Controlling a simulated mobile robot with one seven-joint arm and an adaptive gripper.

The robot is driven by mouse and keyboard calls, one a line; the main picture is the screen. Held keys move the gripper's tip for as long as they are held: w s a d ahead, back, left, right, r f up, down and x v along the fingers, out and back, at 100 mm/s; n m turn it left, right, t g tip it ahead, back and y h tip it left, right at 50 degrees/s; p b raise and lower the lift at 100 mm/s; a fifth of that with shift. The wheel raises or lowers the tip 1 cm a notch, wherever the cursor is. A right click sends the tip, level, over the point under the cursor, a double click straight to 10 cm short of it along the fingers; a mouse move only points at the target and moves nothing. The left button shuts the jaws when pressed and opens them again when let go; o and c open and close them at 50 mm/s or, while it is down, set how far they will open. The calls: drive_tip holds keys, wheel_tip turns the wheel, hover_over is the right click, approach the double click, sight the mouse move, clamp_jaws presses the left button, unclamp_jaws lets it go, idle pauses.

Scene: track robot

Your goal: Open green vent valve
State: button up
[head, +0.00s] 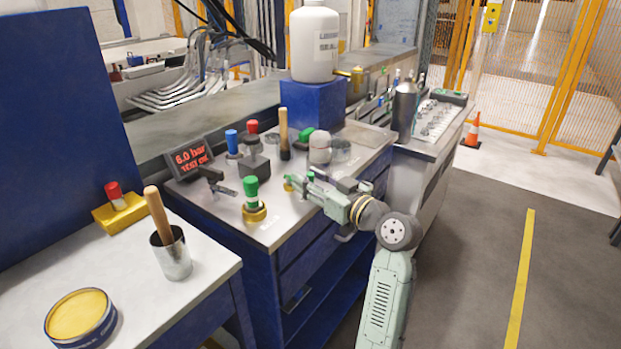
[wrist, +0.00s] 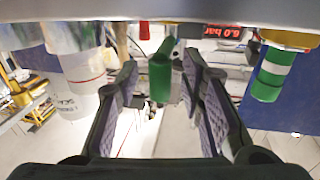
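My gripper (head: 299,182) is low over the steel bench top in the head view, at the end of my pale green arm. In the wrist view its two dark fingers (wrist: 160,92) are spread. A plain green handle (wrist: 160,76) shows between them, with a gap on both sides. In the head view a small green part (head: 288,186) shows at the fingertips; most of it is hidden. A green knob with a white band on a brass base (head: 251,196) stands left of the gripper. It also shows at the right in the wrist view (wrist: 273,72).
A display (head: 190,158) reads 6.0 bar. Blue (head: 232,140) and red (head: 252,128) knobs, a wooden handle (head: 284,132) and another green knob (head: 306,133) stand behind. A white bottle (head: 314,42) is on a blue block (head: 313,103).

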drive_tip(key=shift+c, duration=0.4)
clamp_jaws()
drive_tip(key=shift+d+r, duration=0.1)
